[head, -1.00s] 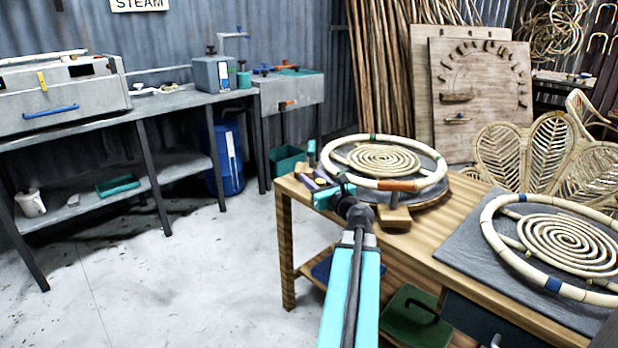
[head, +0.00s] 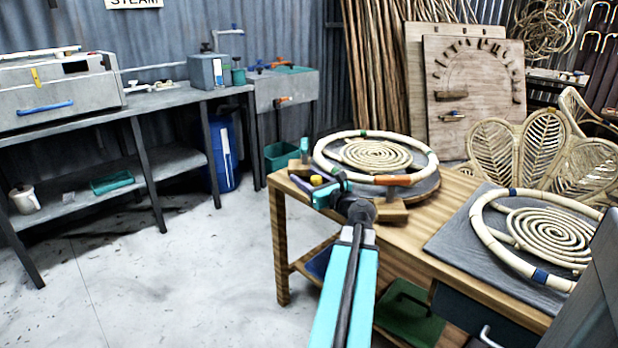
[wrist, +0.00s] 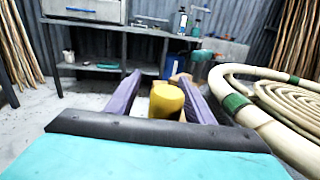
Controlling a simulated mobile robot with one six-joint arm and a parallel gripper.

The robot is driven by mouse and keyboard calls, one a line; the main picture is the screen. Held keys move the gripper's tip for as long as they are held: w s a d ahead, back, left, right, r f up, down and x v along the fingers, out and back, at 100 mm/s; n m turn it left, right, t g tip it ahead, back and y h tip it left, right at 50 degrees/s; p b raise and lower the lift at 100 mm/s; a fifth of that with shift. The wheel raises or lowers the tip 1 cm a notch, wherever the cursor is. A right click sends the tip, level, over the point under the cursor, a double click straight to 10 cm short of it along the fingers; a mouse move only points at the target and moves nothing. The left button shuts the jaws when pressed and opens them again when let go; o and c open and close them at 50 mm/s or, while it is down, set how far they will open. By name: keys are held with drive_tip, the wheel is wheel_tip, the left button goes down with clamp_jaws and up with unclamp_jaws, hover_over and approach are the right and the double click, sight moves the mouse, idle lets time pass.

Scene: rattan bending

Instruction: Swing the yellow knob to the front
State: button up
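The yellow knob (head: 316,181) is at the left corner of the wooden bench, partly hidden by my gripper (head: 308,179). In the wrist view the yellow knob (wrist: 167,100) stands upright between the two purple fingers of my gripper (wrist: 160,82). The fingers are apart, one on each side of the knob, and a gap shows beside it. My gripper is open. The knob's lower part is hidden behind the dark edge of my gripper.
A pale rattan ring with a coil (head: 376,154) lies right of the knob on the wooden bench (head: 420,232). A wooden block (head: 392,210) with an orange handle (head: 393,180) is in front of it. A second rattan coil (head: 550,234) lies further right. The floor at left is clear.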

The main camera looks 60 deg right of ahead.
sight(319, 184)
drive_tip(key=shift+s+d, duration=0.15)
drive_tip(key=shift+d, duration=0.05)
drive_tip(key=v, duration=0.6)
drive_tip(key=shift+r, duration=0.1)
drive_tip(key=shift+b, duration=0.95)
drive_tip(key=b+v, duration=0.2)
drive_tip(key=b, duration=0.5)
drive_tip(key=shift+s+a, duration=0.15)
drive_tip(key=shift+s, duration=0.15)
drive_tip(key=shift+s+a+b, duration=0.15)
drive_tip(key=shift+s+b, duration=0.15)
drive_tip(key=shift+b, duration=0.7)
drive_tip(key=shift+s+a+b, duration=0.15)
drive_tip(key=shift+s+b, duration=0.15)
drive_tip(key=shift+b, duration=0.6)
